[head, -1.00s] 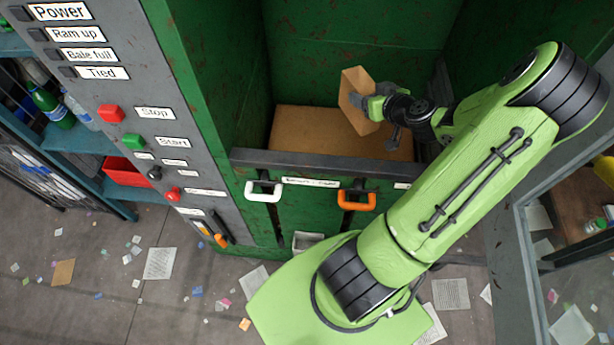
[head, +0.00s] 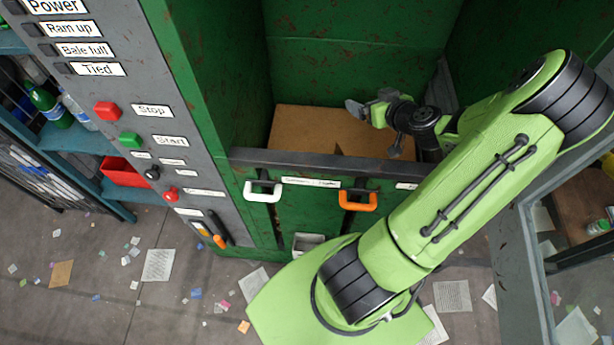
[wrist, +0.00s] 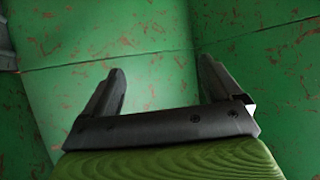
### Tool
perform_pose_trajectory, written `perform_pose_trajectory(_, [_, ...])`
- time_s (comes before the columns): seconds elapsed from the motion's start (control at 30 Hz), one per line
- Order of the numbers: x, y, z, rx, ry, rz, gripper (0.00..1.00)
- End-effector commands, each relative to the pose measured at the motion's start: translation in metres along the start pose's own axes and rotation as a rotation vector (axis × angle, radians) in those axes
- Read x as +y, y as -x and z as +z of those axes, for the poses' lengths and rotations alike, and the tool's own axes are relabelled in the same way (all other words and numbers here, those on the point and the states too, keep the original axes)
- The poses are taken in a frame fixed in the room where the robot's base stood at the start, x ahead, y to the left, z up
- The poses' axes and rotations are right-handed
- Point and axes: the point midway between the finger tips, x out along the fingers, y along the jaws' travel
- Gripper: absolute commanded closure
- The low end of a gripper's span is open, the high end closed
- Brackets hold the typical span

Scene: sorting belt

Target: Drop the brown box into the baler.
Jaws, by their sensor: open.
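The baler is the green, scuffed machine with an open chamber; its dark front sill (head: 300,160) shows in the head view. My gripper (head: 358,110) is inside the chamber opening, above a flat brown cardboard surface (head: 300,130) at the bottom. In the wrist view my gripper (wrist: 160,78) has its two dark fingers wide apart with nothing between them, only green wall behind. The brown box is no longer in the fingers. I cannot pick it out for sure against the brown surface; a dark notch-shaped patch shows there near the sill.
A grey control panel (head: 105,160) with labelled buttons stands at the left of the chamber. White (head: 263,191) and orange (head: 357,200) handles are on the front below the sill. A shelf with bottles and a red bin (head: 124,172) is further left. Paper scraps litter the floor.

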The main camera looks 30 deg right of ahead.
Motion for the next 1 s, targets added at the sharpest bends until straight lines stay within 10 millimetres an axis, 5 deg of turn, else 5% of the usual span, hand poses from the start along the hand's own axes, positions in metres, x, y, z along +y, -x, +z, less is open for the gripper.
perform_pose_trajectory(0.5, [0.001,0.132,0.0,-0.001,-0.001,0.006,0.08])
perform_pose_trajectory(1.0, [-0.001,0.145,0.0,0.001,-0.001,0.0,0.08])
